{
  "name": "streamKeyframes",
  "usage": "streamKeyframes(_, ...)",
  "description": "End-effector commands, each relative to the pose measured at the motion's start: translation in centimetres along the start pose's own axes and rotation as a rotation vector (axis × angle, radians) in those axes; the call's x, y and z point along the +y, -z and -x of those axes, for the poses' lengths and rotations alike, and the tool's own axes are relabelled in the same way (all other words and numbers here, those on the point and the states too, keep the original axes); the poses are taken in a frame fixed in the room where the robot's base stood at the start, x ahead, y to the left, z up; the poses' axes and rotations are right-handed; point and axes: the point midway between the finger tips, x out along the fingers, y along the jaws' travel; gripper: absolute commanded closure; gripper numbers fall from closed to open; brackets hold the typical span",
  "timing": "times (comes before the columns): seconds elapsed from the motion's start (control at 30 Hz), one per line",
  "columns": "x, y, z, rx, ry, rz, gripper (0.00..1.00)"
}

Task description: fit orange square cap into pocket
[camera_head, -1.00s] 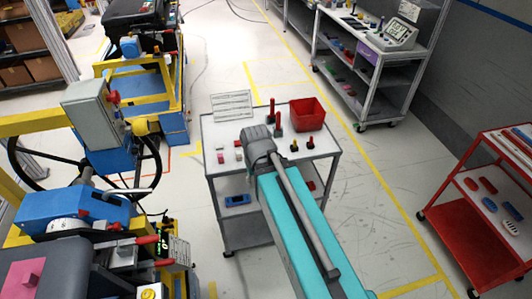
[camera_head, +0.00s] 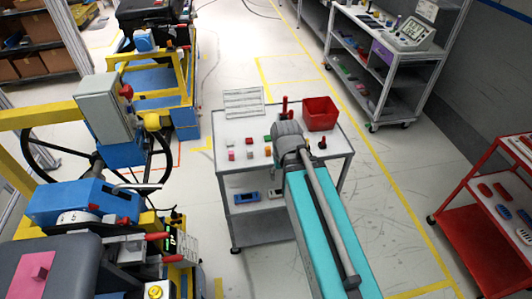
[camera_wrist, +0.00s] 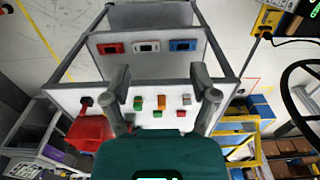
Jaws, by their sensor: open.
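A small orange block (camera_wrist: 161,101), which looks like the orange square cap, stands on the white cart top (camera_wrist: 75,99) among other small coloured blocks. In the head view an orange block (camera_head: 268,151) shows just left of my arm. In the wrist view my gripper (camera_wrist: 160,76) is open and empty, its two fingers spread on either side of the blocks. Its height above the cart is hard to judge. In the head view my arm hides the fingers. I cannot make out which opening is the pocket.
A red bin (camera_head: 320,113) stands at the cart's back right, with dark and red upright parts beside it. A white rack (camera_head: 244,102) stands at the back left. Blue and yellow machinery (camera_head: 80,205) fills the left. Open floor lies right of the cart.

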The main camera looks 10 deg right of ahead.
Motion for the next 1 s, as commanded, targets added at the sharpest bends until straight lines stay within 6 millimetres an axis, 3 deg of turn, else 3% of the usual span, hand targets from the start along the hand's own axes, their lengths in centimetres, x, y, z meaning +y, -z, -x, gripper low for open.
streamKeyframes(0.17, 0.9, 5.4, -1.8, 0.072, 0.001, -0.001, 0.23)
streamKeyframes(0.5, 0.6, 19.1, -4.8, 0.291, 0.005, 0.013, 0.23)
streamKeyframes(0.6, 0.5, 21.7, -5.2, 0.337, 0.005, 0.016, 0.23)
streamKeyframes(0.73, 0.4, 23.3, -5.2, 0.369, 0.005, 0.018, 0.23)
streamKeyframes(1.0, 0.4, 23.4, -5.1, 0.374, 0.005, 0.019, 0.23)
